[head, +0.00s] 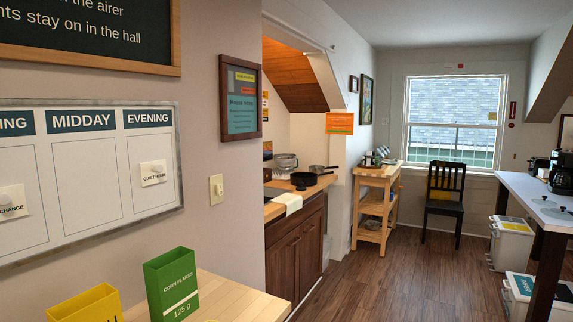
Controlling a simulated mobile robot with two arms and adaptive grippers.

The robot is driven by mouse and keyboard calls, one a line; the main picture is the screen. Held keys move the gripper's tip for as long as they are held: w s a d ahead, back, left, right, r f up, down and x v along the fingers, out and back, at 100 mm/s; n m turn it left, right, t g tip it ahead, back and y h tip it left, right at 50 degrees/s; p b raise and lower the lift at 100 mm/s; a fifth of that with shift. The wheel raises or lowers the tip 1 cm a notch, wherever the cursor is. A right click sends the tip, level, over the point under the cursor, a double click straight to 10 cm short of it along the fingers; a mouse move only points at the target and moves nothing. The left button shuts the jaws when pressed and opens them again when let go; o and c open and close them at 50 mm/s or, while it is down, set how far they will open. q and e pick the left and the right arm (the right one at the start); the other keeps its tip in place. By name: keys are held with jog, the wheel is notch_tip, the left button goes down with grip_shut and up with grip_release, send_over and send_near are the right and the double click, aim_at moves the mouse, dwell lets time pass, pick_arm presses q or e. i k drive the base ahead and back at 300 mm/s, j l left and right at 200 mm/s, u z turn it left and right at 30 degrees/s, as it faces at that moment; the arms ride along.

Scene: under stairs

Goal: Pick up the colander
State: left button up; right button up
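A greyish, shiny bowl-like vessel (285,161) stands at the back of the kitchen counter in the alcove under the stairs. It may be the colander, but it is too small to tell. A dark pan (304,180) sits in front of it, and another dark pan (320,169) is to its right. Neither of my grippers is in view.
The counter (273,210) tops dark wooden cabinets, with a white cloth (289,203) over its edge. A wooden trolley (373,200) and a black chair (444,195) stand further back. A white table (520,190) and bins (511,240) line the right. The wooden floor (410,275) between is clear.

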aim_at(284, 161)
jog(key=i+l+z, duration=0.4)
jog(key=i, duration=0.4)
jog(key=i+z, duration=0.4)
jog(key=i, duration=2.25)
jog(key=i+l+u, duration=0.15)
jog(key=i+u, duration=0.25)
jog(key=i, duration=0.2)
jog(key=i+l+u, duration=0.35)
jog(key=i, duration=0.25)
jog(key=i+l+u, duration=0.4)
jog(key=i+l, duration=0.05)
jog(key=i, duration=0.1)
